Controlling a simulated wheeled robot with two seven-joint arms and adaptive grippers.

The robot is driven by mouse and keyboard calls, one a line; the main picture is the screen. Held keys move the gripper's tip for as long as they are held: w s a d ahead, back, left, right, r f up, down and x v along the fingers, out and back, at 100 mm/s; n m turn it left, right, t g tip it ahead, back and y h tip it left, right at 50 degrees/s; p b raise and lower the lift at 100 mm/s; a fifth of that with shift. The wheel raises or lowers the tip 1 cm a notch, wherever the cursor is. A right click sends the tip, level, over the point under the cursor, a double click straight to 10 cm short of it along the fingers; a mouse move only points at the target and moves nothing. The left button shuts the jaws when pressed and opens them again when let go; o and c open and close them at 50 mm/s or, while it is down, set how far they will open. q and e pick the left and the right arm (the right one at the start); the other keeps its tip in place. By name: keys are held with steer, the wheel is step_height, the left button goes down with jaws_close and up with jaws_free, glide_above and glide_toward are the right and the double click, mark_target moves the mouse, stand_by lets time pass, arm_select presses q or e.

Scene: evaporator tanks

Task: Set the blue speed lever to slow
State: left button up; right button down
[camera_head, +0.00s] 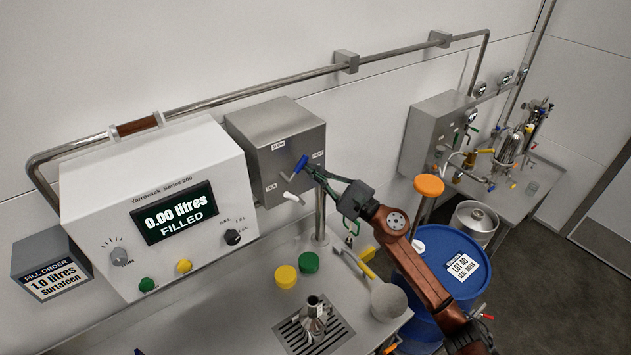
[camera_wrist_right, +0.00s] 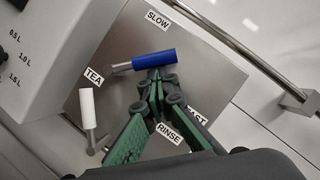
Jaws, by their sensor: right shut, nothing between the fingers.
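The blue speed lever (camera_head: 300,164) is on the front of a grey metal box (camera_head: 262,132). In the head view its handle lies between the SLOW label (camera_head: 278,145) and the FAST label (camera_head: 318,155), nearer FAST. In the right wrist view the blue handle (camera_wrist_right: 154,60) lies below the SLOW label (camera_wrist_right: 158,20); the FAST label (camera_wrist_right: 197,115) is partly hidden. My right gripper (camera_head: 314,172) is shut and empty. Its fingertips (camera_wrist_right: 155,76) are right at the blue handle; I cannot tell whether they touch it. My left gripper is not in view.
A white filling machine (camera_head: 155,200) stands at left.

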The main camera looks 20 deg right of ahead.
steer(key=shift+s+a+r+b, duration=0.2)
steer(key=shift+a+r+b, duration=0.2)
steer(key=shift+r+b, duration=0.15)
steer(key=shift+s+a+r+b, duration=0.15)
steer(key=shift+a+r+b, duration=0.25)
steer(key=shift+r, duration=0.2)
steer(key=shift+s+a+r, duration=0.25)
steer(key=shift+a+r, duration=0.35)
steer(key=shift+a, duration=0.2)
steer(key=shift+s, duration=0.1)
glide_toward(303, 164)
steer(key=s, duration=0.2)
steer(key=shift+s+d+r, duration=0.2)
steer(key=shift+s+d, duration=0.15)
